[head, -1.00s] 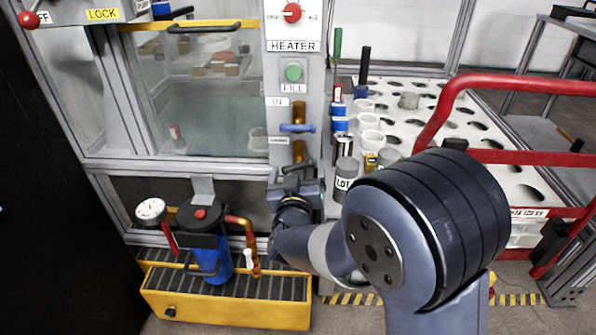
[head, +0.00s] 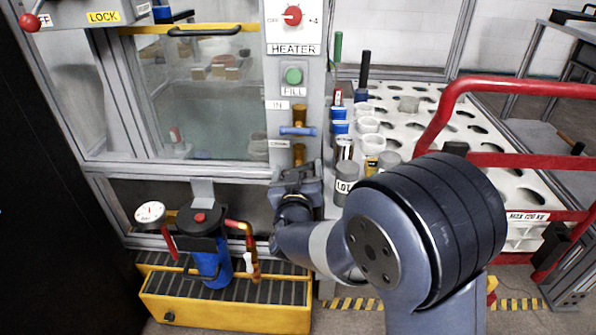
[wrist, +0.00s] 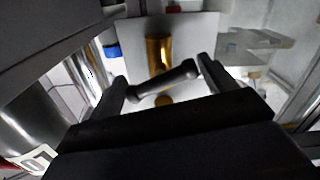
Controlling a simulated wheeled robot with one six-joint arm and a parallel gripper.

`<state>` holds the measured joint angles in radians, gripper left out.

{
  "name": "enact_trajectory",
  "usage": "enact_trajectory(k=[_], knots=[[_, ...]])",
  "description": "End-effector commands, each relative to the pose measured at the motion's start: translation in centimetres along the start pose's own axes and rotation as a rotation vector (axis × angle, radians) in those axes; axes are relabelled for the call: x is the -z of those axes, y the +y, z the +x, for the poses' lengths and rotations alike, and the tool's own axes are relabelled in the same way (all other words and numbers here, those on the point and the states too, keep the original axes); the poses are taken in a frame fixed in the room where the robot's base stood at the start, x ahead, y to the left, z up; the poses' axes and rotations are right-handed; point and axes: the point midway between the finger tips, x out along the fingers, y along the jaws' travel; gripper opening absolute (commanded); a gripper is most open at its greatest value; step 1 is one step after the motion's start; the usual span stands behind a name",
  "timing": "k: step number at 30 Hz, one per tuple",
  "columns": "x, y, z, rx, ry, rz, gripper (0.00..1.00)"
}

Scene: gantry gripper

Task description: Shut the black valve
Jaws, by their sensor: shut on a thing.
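The black valve's dark bar handle (wrist: 163,82) sits in front of a brass pipe (wrist: 158,52) in the wrist view. It lies slanted across the pipe, its right end higher than its left. My gripper (wrist: 161,84) has one finger at each end of the bar and is shut on it. In the head view my gripper (head: 297,174) is at the lower end of the brass pipe, under the blue valve handle (head: 297,130). There the gripper mostly hides the black handle.
A blue filter unit (head: 209,262) with a gauge stands on a yellow drip tray (head: 225,312) at the lower left. A white rack (head: 430,105) with cups and bottles is to the right, behind a red rail (head: 520,90). A glass-fronted tank (head: 205,110) is at the left.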

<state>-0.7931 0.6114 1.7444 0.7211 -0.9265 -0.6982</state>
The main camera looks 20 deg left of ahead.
Motion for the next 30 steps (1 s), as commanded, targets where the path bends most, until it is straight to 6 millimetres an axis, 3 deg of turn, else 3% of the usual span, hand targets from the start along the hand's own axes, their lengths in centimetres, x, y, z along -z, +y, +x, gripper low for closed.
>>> enact_trajectory(k=[12,25,26,30], knots=[[-0.22,-0.06,0.04,-0.002,0.002,0.364,0.56],[0.03,0.01,0.04,-0.002,0.000,0.427,0.56],[0.03,0.01,0.04,-0.002,0.000,0.427,0.80],[0.03,0.01,0.04,-0.002,0.000,0.426,0.88]])
